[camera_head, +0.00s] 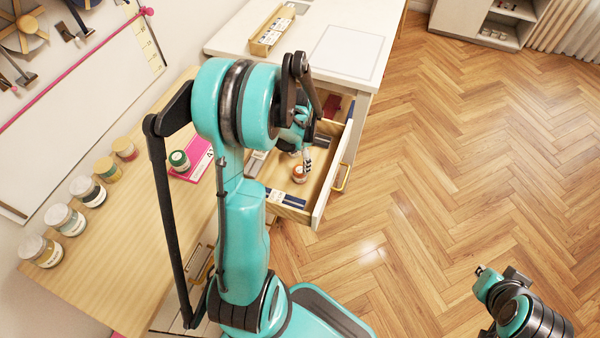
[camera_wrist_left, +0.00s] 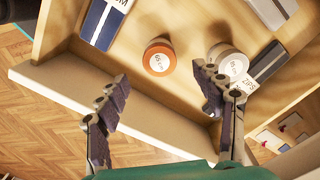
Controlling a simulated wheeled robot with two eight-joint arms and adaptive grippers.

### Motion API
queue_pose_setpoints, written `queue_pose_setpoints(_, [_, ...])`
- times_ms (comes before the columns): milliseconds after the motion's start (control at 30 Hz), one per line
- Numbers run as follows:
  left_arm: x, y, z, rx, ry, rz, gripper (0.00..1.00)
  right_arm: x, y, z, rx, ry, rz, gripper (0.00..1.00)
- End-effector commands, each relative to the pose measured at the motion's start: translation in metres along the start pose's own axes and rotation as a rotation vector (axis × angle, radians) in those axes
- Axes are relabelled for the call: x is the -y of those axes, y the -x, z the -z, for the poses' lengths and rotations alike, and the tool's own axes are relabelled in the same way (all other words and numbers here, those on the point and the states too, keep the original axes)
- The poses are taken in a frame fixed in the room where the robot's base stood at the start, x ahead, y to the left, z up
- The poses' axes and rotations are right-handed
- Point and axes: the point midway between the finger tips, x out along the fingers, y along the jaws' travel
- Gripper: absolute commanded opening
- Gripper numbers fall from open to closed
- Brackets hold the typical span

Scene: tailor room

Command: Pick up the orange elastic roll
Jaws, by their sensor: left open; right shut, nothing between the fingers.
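The orange elastic roll (camera_head: 299,174) stands in the open drawer (camera_head: 331,189). In the left wrist view the roll (camera_wrist_left: 158,58) has an orange rim and a white labelled top. My left gripper (camera_head: 306,157) is above the drawer, close to the roll, open and empty. In the left wrist view its two fingers (camera_wrist_left: 160,75) are spread, with the roll beyond and between them; no contact shows. My right gripper (camera_head: 481,271) is far to the lower right over the floor, shut and empty.
A whitish roll (camera_wrist_left: 229,60) stands beside the orange one, near the right finger. A dark box labelled "ZIPS" (camera_wrist_left: 268,62) and a blue box (camera_wrist_left: 104,22) lie in the drawer. The drawer's front wall (camera_wrist_left: 130,118) is close to the fingers. Several jars (camera_head: 88,191) line the wooden table.

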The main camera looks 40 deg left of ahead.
Motion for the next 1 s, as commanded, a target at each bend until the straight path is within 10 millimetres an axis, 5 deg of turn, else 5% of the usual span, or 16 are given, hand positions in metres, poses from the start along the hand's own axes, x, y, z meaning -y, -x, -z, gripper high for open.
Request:
queue_pose_setpoints(600, [0.0,-0.077,0.001,0.005,-0.006,-0.004,0.68,0.0,-0.031,-0.022,0.0,0.0,0.0,0.0])
queue_pose_setpoints(867, [0.0,-0.081,0.0,0.005,-0.005,-0.003,0.68,0.0,-0.03,-0.022,0.0,0.0,0.0,0.0])
queue_pose_setpoints(1000, [0.0,-0.081,0.0,0.005,-0.005,-0.003,0.36,0.0,-0.03,-0.022,0.0,0.0,0.0,0.0])
